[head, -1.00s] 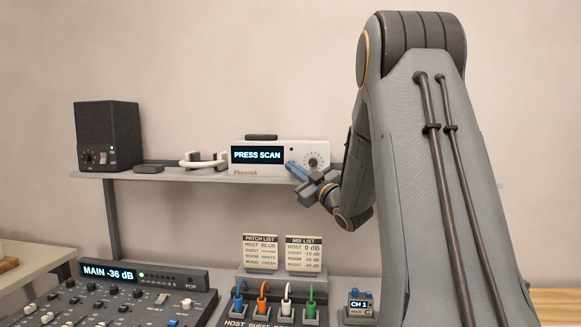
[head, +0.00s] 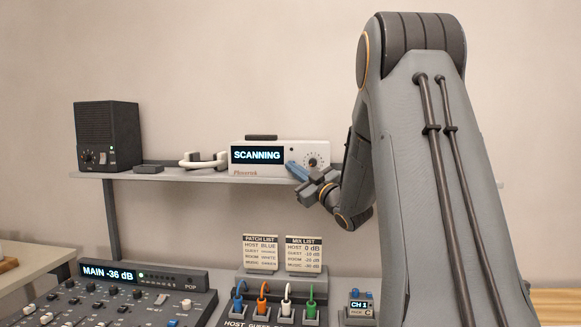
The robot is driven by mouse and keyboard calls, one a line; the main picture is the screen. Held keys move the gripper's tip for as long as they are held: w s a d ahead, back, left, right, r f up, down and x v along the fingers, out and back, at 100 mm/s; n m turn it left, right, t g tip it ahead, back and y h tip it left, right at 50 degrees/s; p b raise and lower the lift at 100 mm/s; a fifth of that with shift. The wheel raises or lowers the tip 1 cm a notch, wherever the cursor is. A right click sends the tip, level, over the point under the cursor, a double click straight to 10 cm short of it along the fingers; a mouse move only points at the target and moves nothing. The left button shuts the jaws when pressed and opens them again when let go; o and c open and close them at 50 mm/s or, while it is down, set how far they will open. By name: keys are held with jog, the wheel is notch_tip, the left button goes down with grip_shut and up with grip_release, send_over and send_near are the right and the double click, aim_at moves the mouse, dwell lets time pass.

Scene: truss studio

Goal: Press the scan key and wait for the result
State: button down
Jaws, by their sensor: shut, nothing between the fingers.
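The white scanner unit (head: 275,172) stands on the grey shelf. Its dark display (head: 257,156) reads "SCANNING", and a round dial (head: 313,161) sits at its right. My gripper (head: 292,167) is shut and empty, with its blue fingertips at the front of the unit between the display and the dial. The fingers cover that spot, so the scan key is hidden. I cannot tell whether the tips touch the key.
A black speaker (head: 108,136) and a white handset-like item (head: 202,160) stand left on the shelf (head: 150,174). Below are a mixing console (head: 110,304), two list cards (head: 283,253) and a patch box with coloured plugs (head: 262,298). A small CH 1 box (head: 360,305) stands beside them.

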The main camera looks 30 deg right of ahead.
jog(key=shift+s+a, duration=0.3)
jog(key=shift+s, duration=0.2)
jog(key=s+a, duration=0.1)
jog(key=s, duration=0.1)
jog(key=s+a, duration=0.1)
jog(key=s, duration=0.1)
jog(key=shift+a, duration=0.4)
dwell(0.7)
